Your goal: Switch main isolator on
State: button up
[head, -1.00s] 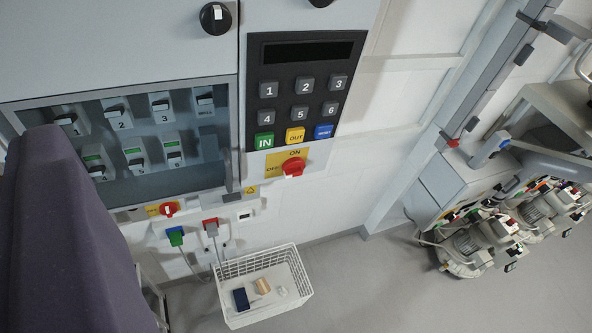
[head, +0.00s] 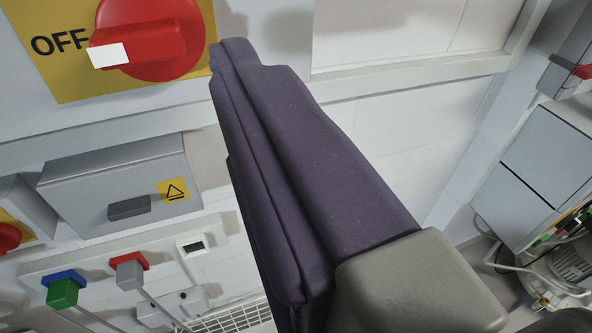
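The main isolator (head: 150,45) is a large red rotary knob on a yellow plate (head: 70,75) at the top left, cut off by the upper picture edge. Its handle lies nearly level, and its white tip points left at the word OFF. My gripper (head: 228,52) is a dark purple padded shape rising from the lower middle. Its tip is beside the plate's right edge, close to the knob's right side in the picture. I cannot tell whether it touches the panel. No gap between fingers shows, and the view does not settle whether they are apart.
A grey box (head: 115,190) with a yellow warning label sits below the isolator. A white wire basket (head: 225,318) is at the bottom. Part of another red knob (head: 10,237) shows at the left edge.

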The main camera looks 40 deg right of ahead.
aim_at(138, 41)
jog(key=x, duration=0.2)
jog(key=b+x, duration=0.1)
jog(key=x, duration=0.4)
jog(key=shift+w+d+f+b, duration=0.1)
jog(key=shift+d+f+b, duration=0.2)
jog(key=shift+b, duration=0.1)
jog(key=c, duration=1.1)
jog(key=shift+o, duration=0.2)
